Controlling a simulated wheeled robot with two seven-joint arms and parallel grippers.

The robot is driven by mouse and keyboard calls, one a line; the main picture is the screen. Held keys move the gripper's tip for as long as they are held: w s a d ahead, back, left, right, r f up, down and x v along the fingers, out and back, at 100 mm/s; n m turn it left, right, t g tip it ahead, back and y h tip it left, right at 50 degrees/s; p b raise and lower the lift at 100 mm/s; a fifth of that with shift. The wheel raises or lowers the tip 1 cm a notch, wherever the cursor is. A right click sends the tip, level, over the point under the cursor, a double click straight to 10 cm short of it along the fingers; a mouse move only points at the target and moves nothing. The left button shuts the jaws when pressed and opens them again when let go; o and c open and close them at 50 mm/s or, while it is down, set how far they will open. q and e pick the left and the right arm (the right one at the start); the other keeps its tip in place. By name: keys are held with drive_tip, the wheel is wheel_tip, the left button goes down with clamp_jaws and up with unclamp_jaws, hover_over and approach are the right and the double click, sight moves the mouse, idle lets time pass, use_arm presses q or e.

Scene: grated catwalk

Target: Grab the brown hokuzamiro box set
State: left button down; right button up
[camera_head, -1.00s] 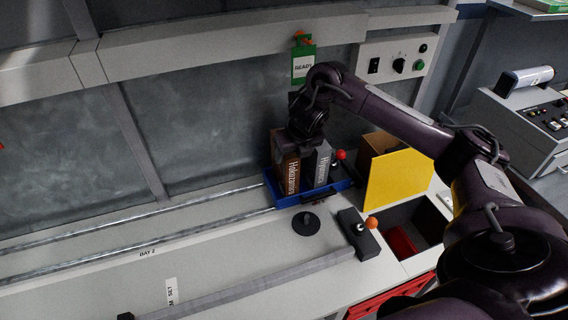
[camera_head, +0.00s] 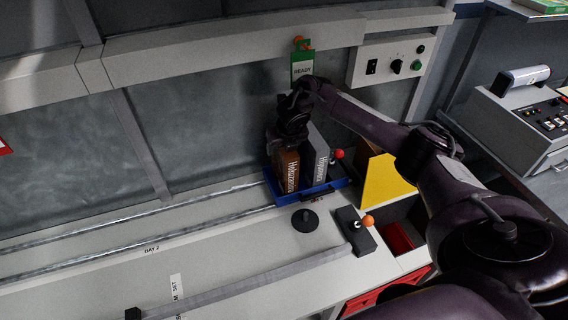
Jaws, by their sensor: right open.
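The brown Hokuzamiro box set (camera_head: 287,171) stands upright in a blue tray (camera_head: 306,195) on the rails. A grey box set (camera_head: 319,158) stands right beside it on the right. My right gripper (camera_head: 287,142) points down at the top of the brown box; it is open. The fingertips are dark and partly hidden, so I cannot tell whether they straddle the box or touch it. My left gripper does not show.
A black knob (camera_head: 305,220) and an orange-topped lever (camera_head: 357,230) are in front of the tray. A yellow panel (camera_head: 388,183) and a bin with a red item (camera_head: 398,238) are to the right. A green READY tag (camera_head: 302,66) hangs behind.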

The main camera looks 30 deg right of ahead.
drive_tip(key=shift+f, duration=0.25)
idle(0.4)
clamp_jaws()
idle(0.5)
